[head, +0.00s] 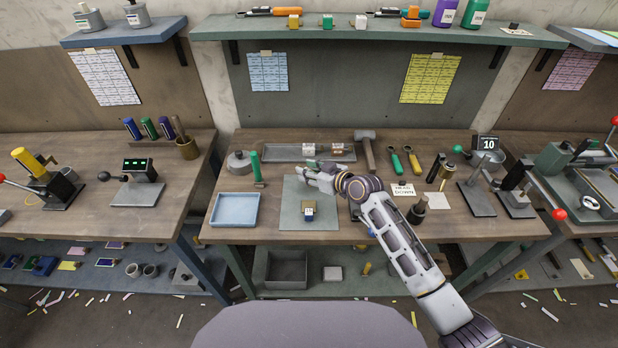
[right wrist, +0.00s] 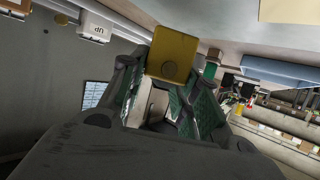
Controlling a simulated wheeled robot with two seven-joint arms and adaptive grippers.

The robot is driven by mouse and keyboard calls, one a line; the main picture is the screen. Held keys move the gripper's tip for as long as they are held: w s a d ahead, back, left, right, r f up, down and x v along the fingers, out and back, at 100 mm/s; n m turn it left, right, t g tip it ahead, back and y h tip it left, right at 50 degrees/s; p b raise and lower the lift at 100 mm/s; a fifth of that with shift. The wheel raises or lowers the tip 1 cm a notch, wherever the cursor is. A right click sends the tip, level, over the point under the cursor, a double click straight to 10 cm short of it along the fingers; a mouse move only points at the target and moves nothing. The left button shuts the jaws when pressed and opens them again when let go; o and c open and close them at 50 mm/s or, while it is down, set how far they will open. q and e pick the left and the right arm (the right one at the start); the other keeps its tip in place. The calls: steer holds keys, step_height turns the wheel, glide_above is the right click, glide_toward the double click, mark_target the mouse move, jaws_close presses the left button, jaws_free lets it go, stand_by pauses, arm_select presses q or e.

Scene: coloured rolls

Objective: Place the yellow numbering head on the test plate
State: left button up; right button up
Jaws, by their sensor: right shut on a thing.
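My right gripper (head: 306,172) reaches in from the right above the far part of the flat grey-green test plate (head: 325,220). In the right wrist view its green-padded fingers are shut on a mustard-yellow block, the yellow numbering head (right wrist: 172,52), which sticks out past the fingertips. In the head view I cannot make out the held head at the gripper. My left gripper is not in view.
A blue tray (head: 216,222) lies left of the plate. A grey tray (head: 281,153) with small white-labelled blocks (head: 338,148) lies behind it. A hammer (head: 366,150), a card (head: 403,190) and a dark stamp (head: 417,212) are to the right. Bare wood is in front.

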step_height(320, 180, down, 2)
steer(key=shift+f, duration=0.25)
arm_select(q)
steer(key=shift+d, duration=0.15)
arm_select(e)
steer(key=shift+f, duration=0.1)
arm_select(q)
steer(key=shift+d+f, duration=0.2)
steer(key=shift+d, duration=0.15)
arm_select(e)
steer(key=shift+f, duration=0.15)
